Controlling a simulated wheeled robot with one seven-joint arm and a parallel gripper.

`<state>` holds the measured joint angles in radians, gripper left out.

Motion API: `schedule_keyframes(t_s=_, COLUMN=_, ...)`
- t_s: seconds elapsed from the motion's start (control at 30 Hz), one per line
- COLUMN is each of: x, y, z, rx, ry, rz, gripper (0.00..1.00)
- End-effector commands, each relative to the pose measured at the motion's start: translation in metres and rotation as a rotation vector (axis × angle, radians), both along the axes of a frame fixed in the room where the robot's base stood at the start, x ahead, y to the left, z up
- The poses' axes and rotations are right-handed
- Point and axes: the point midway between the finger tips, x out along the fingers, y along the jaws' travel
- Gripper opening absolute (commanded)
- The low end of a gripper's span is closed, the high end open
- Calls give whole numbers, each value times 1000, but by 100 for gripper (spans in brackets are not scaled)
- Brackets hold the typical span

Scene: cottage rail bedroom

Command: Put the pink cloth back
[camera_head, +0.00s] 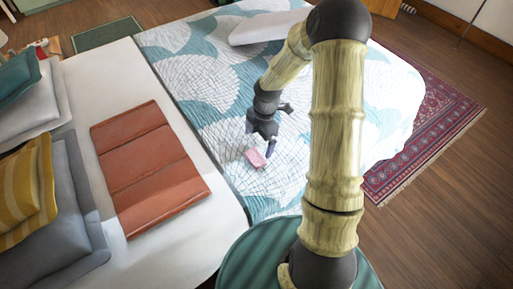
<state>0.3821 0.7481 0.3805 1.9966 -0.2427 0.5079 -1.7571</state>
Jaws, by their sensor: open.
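The pink cloth (256,158) is a small folded piece lying on the teal and white patterned bed cover (205,115), near the cover's left edge. My gripper (263,148) is open and points down right at the cloth. Its fingers are close above or beside the cloth; I cannot tell whether they touch it. My arm hides part of the bed to the right.
A rust-coloured folded blanket (150,168) lies on the white surface at left. Grey, yellow-striped (27,185) and teal cushions are stacked at far left. A white pillow (268,27) lies at the bed's far end. A red rug (425,140) is on the wooden floor at right.

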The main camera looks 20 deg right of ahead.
Motion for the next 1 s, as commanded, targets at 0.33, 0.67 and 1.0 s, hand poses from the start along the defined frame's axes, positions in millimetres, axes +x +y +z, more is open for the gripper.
schedule_keyframes(t_s=0.33, x=2, y=-6, z=42, rx=0, ry=0, rz=0, gripper=99)
schedule_keyframes(t_s=0.67, x=2, y=-6, z=42, rx=0, ry=0, rz=0, gripper=99)
schedule_keyframes(t_s=1.0, x=-2, y=-5, z=47, rx=-13, ry=2, rz=-48, gripper=99)
